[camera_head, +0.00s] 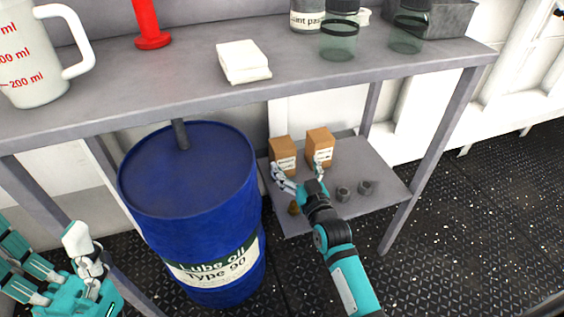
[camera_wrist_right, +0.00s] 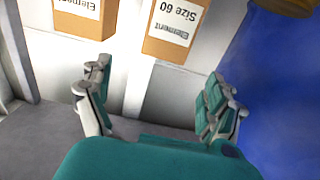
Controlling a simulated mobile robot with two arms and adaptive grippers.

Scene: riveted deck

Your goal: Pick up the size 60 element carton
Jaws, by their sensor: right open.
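The size 60 element carton (camera_wrist_right: 174,30) is a brown box with a white label, upside down in the right wrist view, beside the blue drum. In the head view it is the left carton (camera_head: 282,148) on the lower shelf. A second element carton (camera_head: 320,142) stands to its right; in the wrist view (camera_wrist_right: 86,14) its size is cut off. My right gripper (camera_head: 297,172) is open and empty in front of the cartons, its fingers spread and apart from both (camera_wrist_right: 158,88). My left gripper (camera_head: 42,240) is open and empty at the lower left.
A blue lube oil drum (camera_head: 190,170) stands left of the lower shelf (camera_head: 375,165). Small grey parts (camera_head: 343,194) and a brass part (camera_head: 293,208) lie near the shelf's front. The upper tabletop (camera_head: 180,75) bears a jug (camera_head: 35,55), a white block (camera_head: 243,60) and jars (camera_head: 340,38).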

